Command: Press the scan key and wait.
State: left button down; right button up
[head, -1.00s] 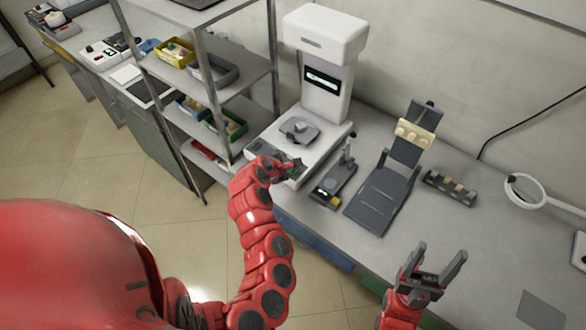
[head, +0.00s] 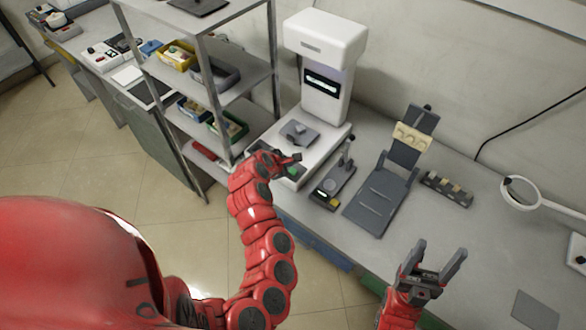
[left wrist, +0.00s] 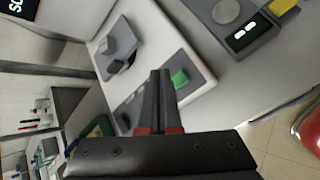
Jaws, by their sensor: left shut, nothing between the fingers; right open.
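The white scanner (head: 325,95) stands on the bench against the wall, with a lit display (head: 322,84) on its column. A grey part (head: 299,134) lies on its base. The green key (head: 292,171) is at the base's front; it also shows in the left wrist view (left wrist: 180,77). My left gripper (head: 296,157) is shut and empty, just above the key panel. In the left wrist view its fingertips (left wrist: 160,73) appear beside the green key; contact cannot be told. My right gripper (head: 437,262) is open and empty over the bench's front edge.
A metal shelf rack (head: 205,90) with several bins stands left of the scanner. Right of the scanner are a small device with a yellow key (head: 333,201), a dark grey stand (head: 382,200), a slotted holder (head: 446,189) and a ring magnifier (head: 521,193). The bench's right front is mostly clear.

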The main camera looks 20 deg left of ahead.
pick_arm(q)
notch_tip(320, 180, up, 3)
jog(key=shift+r+p, duration=0.15)
jog(key=shift+p, duration=0.7)
